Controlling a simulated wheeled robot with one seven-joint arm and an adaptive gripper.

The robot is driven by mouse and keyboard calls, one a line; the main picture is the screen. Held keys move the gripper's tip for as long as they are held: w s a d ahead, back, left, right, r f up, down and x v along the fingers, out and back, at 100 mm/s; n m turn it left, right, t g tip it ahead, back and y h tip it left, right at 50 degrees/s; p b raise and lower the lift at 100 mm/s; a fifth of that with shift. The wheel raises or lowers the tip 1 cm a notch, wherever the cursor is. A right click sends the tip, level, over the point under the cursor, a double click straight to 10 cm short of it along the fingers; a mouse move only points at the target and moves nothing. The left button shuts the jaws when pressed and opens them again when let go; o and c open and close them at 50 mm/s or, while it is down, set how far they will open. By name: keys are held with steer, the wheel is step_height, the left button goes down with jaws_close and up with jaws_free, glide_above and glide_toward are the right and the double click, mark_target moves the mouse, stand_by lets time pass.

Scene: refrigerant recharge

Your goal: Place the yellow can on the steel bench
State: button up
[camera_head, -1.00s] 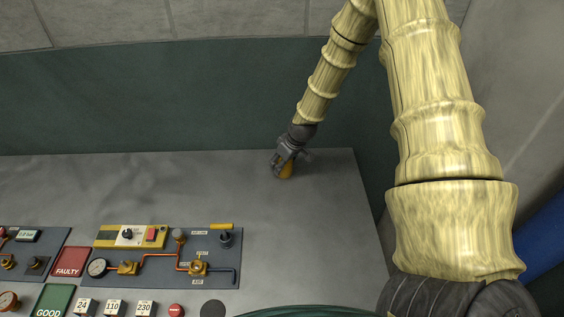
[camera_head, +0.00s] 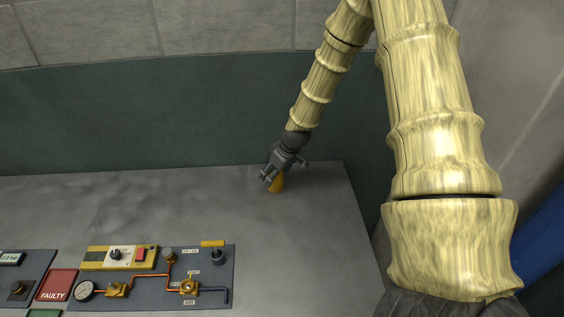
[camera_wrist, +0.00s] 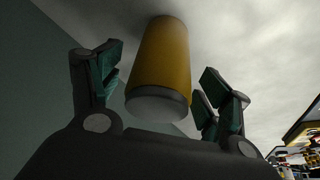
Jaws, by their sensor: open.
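The yellow can (camera_head: 277,184) stands on the steel bench (camera_head: 120,205) near its back right corner. In the wrist view the can (camera_wrist: 160,55) lies between the spread fingers, with its dark grey end toward the camera and its far end against the bench surface (camera_wrist: 230,35). My gripper (camera_head: 272,178) is open around the can in the head view, partly hiding it. The gripper also shows in the wrist view (camera_wrist: 160,95), with a gap visible between the can and the fingers on both sides.
A control board (camera_head: 205,290) with pipes, a gauge and knobs lies at the front left of the bench. A red FAULTY pad (camera_head: 56,284) is beside it. The bench between the board and the can is clear. A green panel (camera_head: 150,115) rises behind the bench.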

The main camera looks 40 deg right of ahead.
steer(key=b+v, duration=0.2)
steer(key=v, duration=0.6)
steer(key=shift+s+r+b, duration=0.2)
steer(key=shift+r+b, duration=0.15)
steer(key=shift+b, duration=0.05)
stand_by(0.3)
